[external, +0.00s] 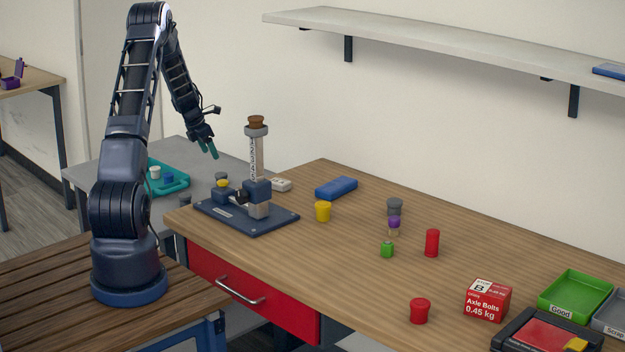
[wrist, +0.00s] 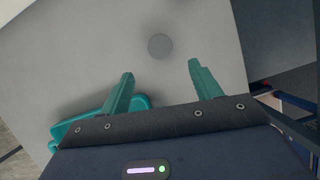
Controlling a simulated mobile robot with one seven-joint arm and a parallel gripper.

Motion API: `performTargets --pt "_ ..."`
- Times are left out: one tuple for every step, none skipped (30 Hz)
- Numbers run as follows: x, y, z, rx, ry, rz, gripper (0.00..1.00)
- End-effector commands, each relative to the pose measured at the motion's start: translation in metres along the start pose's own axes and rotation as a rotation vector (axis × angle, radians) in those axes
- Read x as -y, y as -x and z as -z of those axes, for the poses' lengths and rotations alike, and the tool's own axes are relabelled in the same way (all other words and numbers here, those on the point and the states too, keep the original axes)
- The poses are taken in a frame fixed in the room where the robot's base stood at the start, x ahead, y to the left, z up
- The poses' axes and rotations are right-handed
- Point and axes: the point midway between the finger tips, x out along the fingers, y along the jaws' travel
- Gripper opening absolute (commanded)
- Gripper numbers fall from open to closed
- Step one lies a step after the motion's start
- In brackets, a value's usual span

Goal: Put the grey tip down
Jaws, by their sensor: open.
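My gripper (external: 208,150) is open and empty, raised above the grey side table (external: 130,165). A round grey piece, likely the grey tip (wrist: 159,46), stands on that table in the wrist view. It lies just beyond the gap between my two green fingertips (wrist: 160,71), apart from them. In the external view a small grey piece (external: 221,177) stands on the grey table below my gripper; it appears to be the same one. Another grey piece (external: 185,200) stands nearer the table's front edge.
A teal tray (external: 183,186) with small pieces is on the grey table; it also shows in the wrist view (wrist: 62,132). A dark blue fixture (external: 250,222) with a tall post stands on the wooden table. A grey piece (external: 394,206), coloured parts and bins are farther right.

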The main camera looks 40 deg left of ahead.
Motion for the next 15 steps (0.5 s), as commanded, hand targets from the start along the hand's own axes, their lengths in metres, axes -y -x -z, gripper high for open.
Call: performTargets --pt "0.0 0.004 0.0 0.0 0.0 0.0 0.63" --pt "0.0 0.005 0.0 0.0 0.0 0.0 0.63" --pt "0.0 0.006 0.0 0.0 0.0 0.001 0.63" --pt "0.0 0.007 0.0 0.0 0.0 0.001 0.63" --pt "0.0 0.007 0.0 0.0 0.0 0.001 0.63" --pt "0.0 0.008 0.0 -0.001 0.0 0.001 0.63" --pt "0.0 0.008 0.0 -0.001 0.0 0.001 0.63" --pt "0.0 0.008 0.0 -0.001 0.0 0.001 0.63" --pt "0.001 0.008 0.0 -0.001 -0.001 0.001 0.63" --pt "0.002 0.009 -0.001 0.0 -0.005 0.001 0.63" --pt "0.003 0.011 -0.002 0.0 -0.012 0.001 0.63" --pt "0.007 0.015 -0.006 0.0 -0.027 0.002 0.63" --pt "0.011 0.019 -0.009 0.0 -0.046 0.002 0.63" --pt "0.017 0.024 -0.013 0.0 -0.069 0.003 0.63" --pt "0.025 0.032 -0.019 0.0 -0.107 0.004 0.63"
